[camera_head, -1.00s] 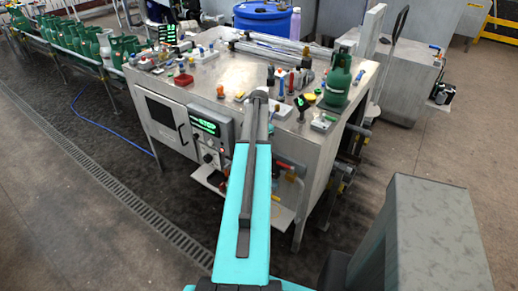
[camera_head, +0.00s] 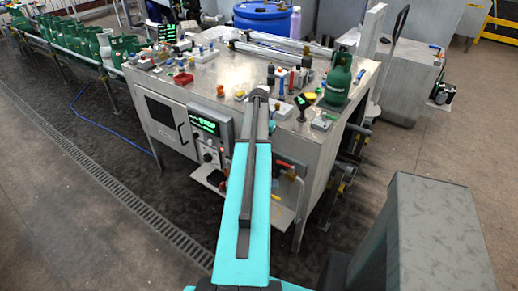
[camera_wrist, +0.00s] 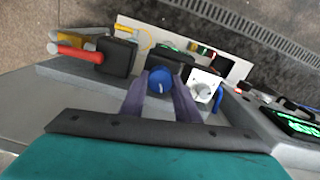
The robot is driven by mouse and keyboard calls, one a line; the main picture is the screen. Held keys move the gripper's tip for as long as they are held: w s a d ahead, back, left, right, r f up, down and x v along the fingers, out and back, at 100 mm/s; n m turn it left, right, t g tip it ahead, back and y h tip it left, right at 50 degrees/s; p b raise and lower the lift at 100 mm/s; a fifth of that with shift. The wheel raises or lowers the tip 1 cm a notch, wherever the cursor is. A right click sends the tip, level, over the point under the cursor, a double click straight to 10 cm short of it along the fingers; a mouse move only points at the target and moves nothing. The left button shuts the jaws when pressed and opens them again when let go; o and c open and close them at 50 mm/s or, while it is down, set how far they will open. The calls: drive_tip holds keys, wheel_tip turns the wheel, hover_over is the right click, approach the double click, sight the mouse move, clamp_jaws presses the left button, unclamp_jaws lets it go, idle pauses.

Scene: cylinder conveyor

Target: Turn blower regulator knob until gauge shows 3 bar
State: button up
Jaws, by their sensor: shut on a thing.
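The blue regulator knob (camera_wrist: 160,80) is in the middle of the wrist view, with a pale pointer mark on its face. My gripper (camera_wrist: 158,88) has its two dark fingers on either side of the knob and is shut on it. A white-faced gauge (camera_wrist: 205,88) sits just right of the knob. Its needle and scale are too small to read. In the head view, my turquoise arm hides the gripper and knob at the front of the steel cabinet (camera_head: 160,118).
A red-handled valve (camera_wrist: 80,53) is left of the knob in the wrist view. A green-lit display (camera_head: 205,123) is on the cabinet front. A green gas cylinder (camera_head: 338,82) and many small parts stand on top. Green cylinders (camera_head: 70,38) line the conveyor at left.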

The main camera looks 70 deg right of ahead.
drive_tip(key=shift+n, duration=1.6)
drive_tip(key=o, duration=1.1)
drive_tip(key=shift+c, duration=0.2)
drive_tip(key=shift+r+b, duration=0.25)
drive_tip(key=shift+b, duration=0.05)
wheel_tip(320, 180, up, 13)
drive_tip(key=b, duration=0.3)
drive_tip(key=shift+r, duration=0.2)
